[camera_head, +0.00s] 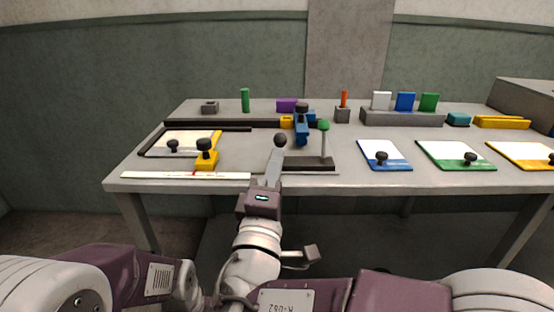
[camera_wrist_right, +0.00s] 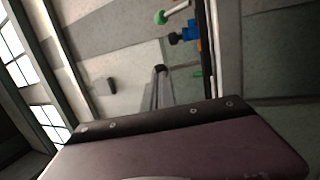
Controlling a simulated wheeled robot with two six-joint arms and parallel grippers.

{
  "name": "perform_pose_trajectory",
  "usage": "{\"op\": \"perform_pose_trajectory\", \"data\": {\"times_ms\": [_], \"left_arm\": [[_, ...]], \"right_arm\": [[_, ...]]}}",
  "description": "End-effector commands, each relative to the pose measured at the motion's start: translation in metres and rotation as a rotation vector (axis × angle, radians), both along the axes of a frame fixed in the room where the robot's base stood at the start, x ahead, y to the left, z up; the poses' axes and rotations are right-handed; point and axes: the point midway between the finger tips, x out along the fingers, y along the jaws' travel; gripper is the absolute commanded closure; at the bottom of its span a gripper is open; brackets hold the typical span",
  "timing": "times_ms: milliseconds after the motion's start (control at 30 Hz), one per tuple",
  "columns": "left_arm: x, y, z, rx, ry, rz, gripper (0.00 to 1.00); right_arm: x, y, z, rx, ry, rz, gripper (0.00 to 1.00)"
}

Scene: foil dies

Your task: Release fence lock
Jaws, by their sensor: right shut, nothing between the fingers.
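No part in view is labelled as the fence lock. A yellow block (camera_head: 207,163) with a black knob (camera_head: 205,145) stands at the front left of the bench, beside a white scale strip (camera_head: 160,175) with a red mark. A lever with a green knob (camera_head: 323,125) stands upright on a dark base (camera_head: 315,165); its green knob also shows in the wrist view (camera_wrist_right: 160,17). My right gripper (camera_head: 276,153) is shut and empty, right of the yellow block and left of the lever. A dark round shape (camera_head: 280,139) shows at its tip. My left gripper is out of view.
A blue upright part with a black top (camera_head: 302,125) stands behind the gripper. A framed white panel (camera_head: 185,140) lies left. Blue-, green- and yellow-edged plates with black knobs (camera_head: 384,156) lie right. A grey rack (camera_head: 400,119) holds coloured blocks at the back.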

Motion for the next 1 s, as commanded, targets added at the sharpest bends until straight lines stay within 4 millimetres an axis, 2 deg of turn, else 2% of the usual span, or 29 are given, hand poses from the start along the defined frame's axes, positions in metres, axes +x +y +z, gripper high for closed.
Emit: {"op": "perform_pose_trajectory", "data": {"times_ms": [200,633,867,1000], "left_arm": [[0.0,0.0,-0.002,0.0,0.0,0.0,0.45],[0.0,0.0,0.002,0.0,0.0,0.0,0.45],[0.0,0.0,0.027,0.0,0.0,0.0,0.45],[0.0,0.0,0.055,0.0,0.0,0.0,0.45]], "right_arm": [[0.015,-0.002,0.004,-0.001,0.001,0.0,1.0],[0.016,-0.002,0.007,0.0,0.011,0.001,1.0],[0.02,-0.002,0.021,0.003,0.098,0.001,1.0],[0.027,-0.002,0.033,0.003,0.203,0.001,1.0]]}}
